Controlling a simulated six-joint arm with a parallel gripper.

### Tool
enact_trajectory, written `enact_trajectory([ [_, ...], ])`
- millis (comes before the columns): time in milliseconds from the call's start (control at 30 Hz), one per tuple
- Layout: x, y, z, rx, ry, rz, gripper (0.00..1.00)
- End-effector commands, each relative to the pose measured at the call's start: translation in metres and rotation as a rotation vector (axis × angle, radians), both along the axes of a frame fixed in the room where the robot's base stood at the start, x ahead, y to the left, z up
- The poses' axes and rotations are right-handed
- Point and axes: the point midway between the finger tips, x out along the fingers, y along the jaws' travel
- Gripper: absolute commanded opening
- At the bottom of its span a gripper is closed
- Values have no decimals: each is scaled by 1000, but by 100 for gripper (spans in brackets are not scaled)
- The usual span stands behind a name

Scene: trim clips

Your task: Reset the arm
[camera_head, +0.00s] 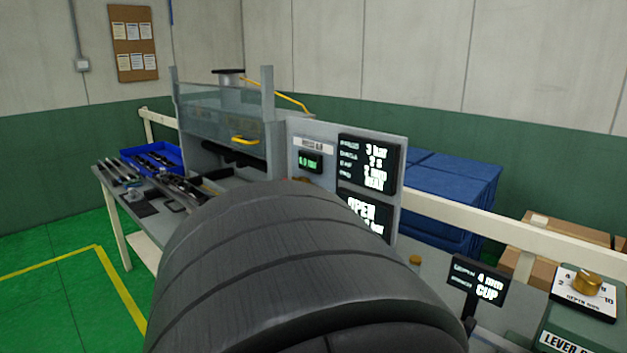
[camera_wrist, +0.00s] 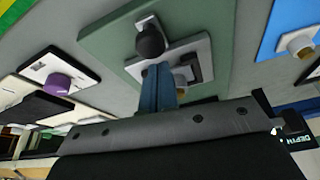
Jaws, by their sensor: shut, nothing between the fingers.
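A pale plate with a dark slot (camera_wrist: 192,68) is partly hidden behind the fingers. In the head view, a large dark ribbed part of my arm fills the lower middle and hides the gripper.
A screen panel (camera_head: 368,163) and a depth dial (camera_head: 586,283) stand right. The wrist view shows a purple knob (camera_wrist: 57,83) and a blue plate (camera_wrist: 290,25).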

Motion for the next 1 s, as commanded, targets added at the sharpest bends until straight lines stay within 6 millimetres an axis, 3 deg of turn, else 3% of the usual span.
enact_trajectory([
  [267,-8,9,17,-3,-1,1,0],
  [833,-25,33,96,-6,-1,-1,0],
  [1000,-19,25,65,7,1,1,0],
])
